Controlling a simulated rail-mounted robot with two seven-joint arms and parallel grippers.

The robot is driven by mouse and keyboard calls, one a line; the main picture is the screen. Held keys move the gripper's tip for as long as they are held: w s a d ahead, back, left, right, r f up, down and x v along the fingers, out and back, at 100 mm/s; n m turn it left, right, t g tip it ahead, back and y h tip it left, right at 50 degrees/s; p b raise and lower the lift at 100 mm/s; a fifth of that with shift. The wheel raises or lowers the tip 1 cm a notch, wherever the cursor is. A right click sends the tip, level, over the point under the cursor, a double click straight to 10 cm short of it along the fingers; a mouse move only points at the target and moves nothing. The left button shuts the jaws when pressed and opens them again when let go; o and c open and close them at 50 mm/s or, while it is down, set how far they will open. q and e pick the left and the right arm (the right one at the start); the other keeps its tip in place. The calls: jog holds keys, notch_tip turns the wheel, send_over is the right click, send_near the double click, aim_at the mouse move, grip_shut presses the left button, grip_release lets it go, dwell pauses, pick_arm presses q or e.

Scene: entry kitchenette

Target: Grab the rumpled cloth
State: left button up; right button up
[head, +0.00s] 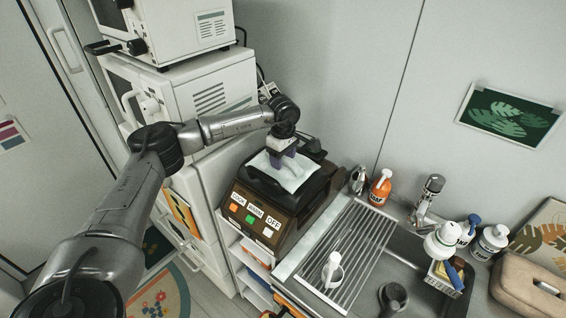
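A pale, rumpled cloth (296,184) lies on top of a dark appliance (245,214) with labelled coloured buttons on its front. My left gripper (284,163) points down onto the cloth, its fingers at the middle or far part of it. The fingers look close to or touching the cloth. They are small and partly merged with the wrist, so whether they are apart, shut, or pinching fabric is unclear. My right gripper is out of view.
Right of the appliance is a sink with a drying rack (352,250) holding a white cup (332,268). An orange bottle (380,187), a faucet (430,192) and several other bottles stand behind. White stacked appliances (200,85) rise at the left.

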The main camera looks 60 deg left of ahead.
pick_arm(q)
jog(key=c, duration=0.9)
jog(key=shift+r, duration=0.15)
